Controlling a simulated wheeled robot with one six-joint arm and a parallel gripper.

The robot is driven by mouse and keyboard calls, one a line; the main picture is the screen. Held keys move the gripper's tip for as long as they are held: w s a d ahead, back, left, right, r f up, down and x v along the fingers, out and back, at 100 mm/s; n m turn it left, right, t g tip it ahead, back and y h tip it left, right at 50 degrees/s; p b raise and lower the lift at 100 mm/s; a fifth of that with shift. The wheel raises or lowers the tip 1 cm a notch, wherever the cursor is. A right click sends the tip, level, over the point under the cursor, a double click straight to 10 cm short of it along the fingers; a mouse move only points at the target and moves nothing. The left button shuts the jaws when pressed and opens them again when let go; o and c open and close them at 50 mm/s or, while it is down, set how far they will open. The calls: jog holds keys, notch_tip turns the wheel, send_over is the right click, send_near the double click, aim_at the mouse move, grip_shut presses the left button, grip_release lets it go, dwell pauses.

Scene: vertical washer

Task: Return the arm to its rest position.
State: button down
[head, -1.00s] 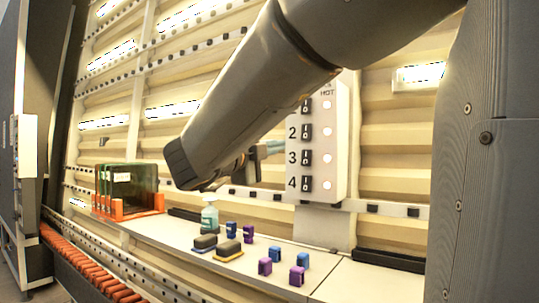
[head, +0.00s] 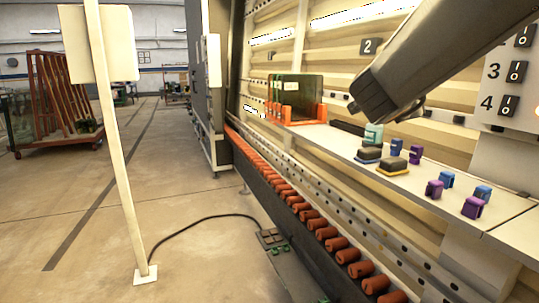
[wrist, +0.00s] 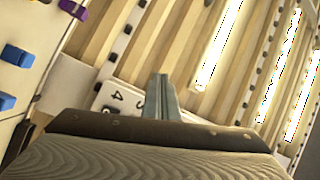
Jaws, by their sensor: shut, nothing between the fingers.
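My arm reaches in from the upper right in the head view, in front of the washer's ribbed wall. My gripper (wrist: 162,98) shows in the wrist view with its two grey fingers together and nothing between them. In that view it stands in front of the numbered switch panel (wrist: 118,97). In the head view the arm hides the gripper's fingers. The switch panel (head: 507,75) is at the right edge there, partly cut off.
A white shelf (head: 340,150) carries sponges (head: 392,168), a spray bottle (head: 373,134) and several blue and purple clips (head: 434,189). Glass panes (head: 302,97) stand in an orange rack. Orange rollers (head: 335,243) run below.

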jog(key=w+a+f+n+y, duration=0.2)
jog(key=a+f+n+y, duration=0.25)
jog(key=f, duration=0.35)
jog(key=w+a+f+n+y, duration=0.2)
jog(key=a+f+n+y, duration=0.25)
jog(key=f+n, duration=0.2)
jog(key=s+a+f+n+g+y, duration=0.2)
jog(key=s+a+f+n, duration=0.1)
jog(key=f, duration=0.5)
jog(key=s+a+f+n+g+y, duration=0.1)
jog(key=s+a+f+n+g, duration=0.2)
jog(key=f, duration=0.4)
jog(key=s+f+n+g, duration=0.2)
jog(key=s+f, duration=0.4)
jog(key=s, duration=0.3)
jog(key=s+f+n+g, duration=0.3)
jog(key=s+f+g, duration=0.2)
jog(key=s, duration=0.4)
jog(key=shift+s+a+f+g+y, duration=0.2)
jog(key=shift+a+f+g+y, duration=0.15)
jog(key=shift+f, duration=0.4)
